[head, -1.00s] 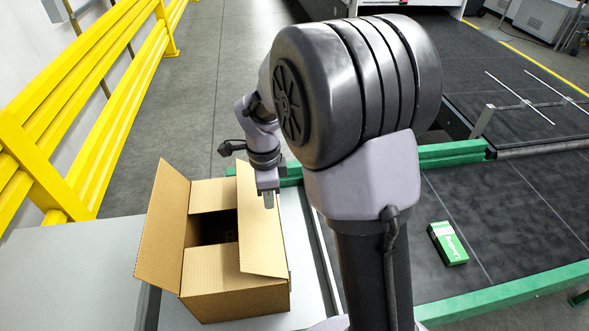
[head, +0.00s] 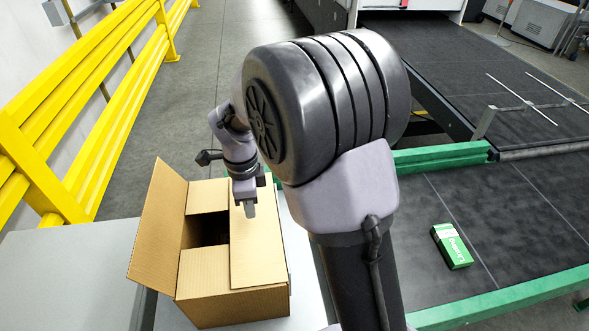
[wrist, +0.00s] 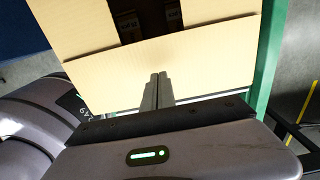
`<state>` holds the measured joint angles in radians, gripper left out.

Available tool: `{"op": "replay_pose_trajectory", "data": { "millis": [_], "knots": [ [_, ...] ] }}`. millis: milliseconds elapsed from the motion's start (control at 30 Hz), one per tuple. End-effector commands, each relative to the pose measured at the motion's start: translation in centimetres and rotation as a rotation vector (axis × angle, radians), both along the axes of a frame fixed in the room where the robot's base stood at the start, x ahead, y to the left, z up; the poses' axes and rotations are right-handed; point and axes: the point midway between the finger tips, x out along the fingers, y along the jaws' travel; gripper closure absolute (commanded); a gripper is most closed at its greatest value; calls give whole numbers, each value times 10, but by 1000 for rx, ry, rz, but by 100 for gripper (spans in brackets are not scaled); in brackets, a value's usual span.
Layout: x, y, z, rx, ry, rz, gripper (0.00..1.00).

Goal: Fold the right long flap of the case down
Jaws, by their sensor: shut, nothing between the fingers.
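The open cardboard case (head: 235,309) stands on a grey surface at the lower left of the head view. Its right long flap (head: 257,258) is turned inward over the right part of the opening, about level; I cannot tell if it is fully flat. The flap also shows in the wrist view (wrist: 205,62). The left long flap (head: 158,232) stands up, leaning outward. The far short flap (head: 207,195) and near short flap (head: 204,270) are folded in, with a dark gap between. My gripper (head: 250,211) is shut and empty, its fingertips over the right flap (wrist: 159,76); contact is unclear.
A yellow guard rail (head: 75,130) runs along the left. A green-framed dark conveyor (head: 500,215) lies to the right, carrying a green and white carton (head: 452,246). A grey table (head: 65,275) is left of the case.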

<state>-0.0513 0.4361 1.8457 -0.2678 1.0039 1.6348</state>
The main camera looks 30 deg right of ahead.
Motion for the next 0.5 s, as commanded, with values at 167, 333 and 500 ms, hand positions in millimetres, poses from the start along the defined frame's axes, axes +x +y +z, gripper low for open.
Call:
{"op": "replay_pose_trajectory", "data": {
  "millis": [167, 333, 500],
  "knots": [
    [3, 11, -19, 0, 0, 3, 100],
    [4, 12, -17, 0, 0, 1, 100],
    [4, 12, -12, 0, 0, 1, 100]
  ]
}}
